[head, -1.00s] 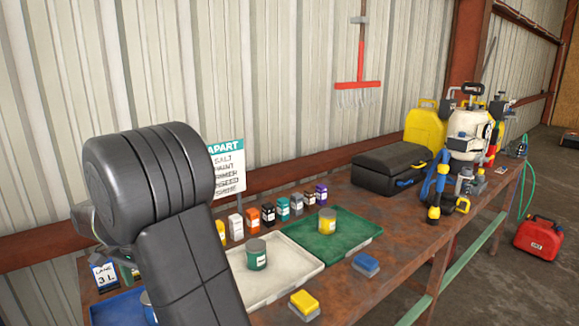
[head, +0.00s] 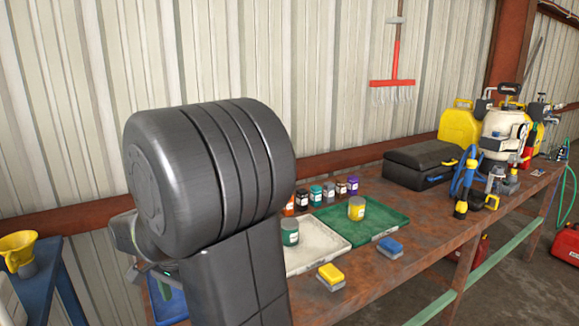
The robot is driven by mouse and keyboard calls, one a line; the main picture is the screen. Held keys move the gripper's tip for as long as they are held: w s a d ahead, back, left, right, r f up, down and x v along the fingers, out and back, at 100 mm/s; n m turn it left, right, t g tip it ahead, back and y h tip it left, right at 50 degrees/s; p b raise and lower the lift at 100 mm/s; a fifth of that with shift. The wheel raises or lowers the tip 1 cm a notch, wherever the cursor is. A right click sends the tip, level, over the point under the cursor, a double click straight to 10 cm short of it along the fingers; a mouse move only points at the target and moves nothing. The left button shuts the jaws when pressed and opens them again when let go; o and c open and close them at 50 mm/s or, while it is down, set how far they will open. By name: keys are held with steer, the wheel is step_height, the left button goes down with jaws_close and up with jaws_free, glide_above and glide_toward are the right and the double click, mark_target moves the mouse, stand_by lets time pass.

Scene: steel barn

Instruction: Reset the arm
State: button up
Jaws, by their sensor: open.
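My arm's thick dark links fill the left middle of the head view, raised in front of the wall and the workbench (head: 418,240). A small grey part of my arm with a cable shows behind the big joint at its left. No gripper fingers show, so I see no grip on anything. The links hide the left part of the bench and the sign that stood there.
A white tray (head: 325,246) holds a green jar (head: 290,232); a green tray (head: 388,217) holds a yellow jar (head: 356,208). A black case (head: 420,168) stands behind. A yellow funnel (head: 17,249) is at far left.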

steer(key=f, duration=0.9)
steer(key=shift+w+f, duration=0.2)
steer(key=shift+f, duration=0.15)
steer(key=shift+r, duration=2.45)
steer(key=shift+w, duration=0.1)
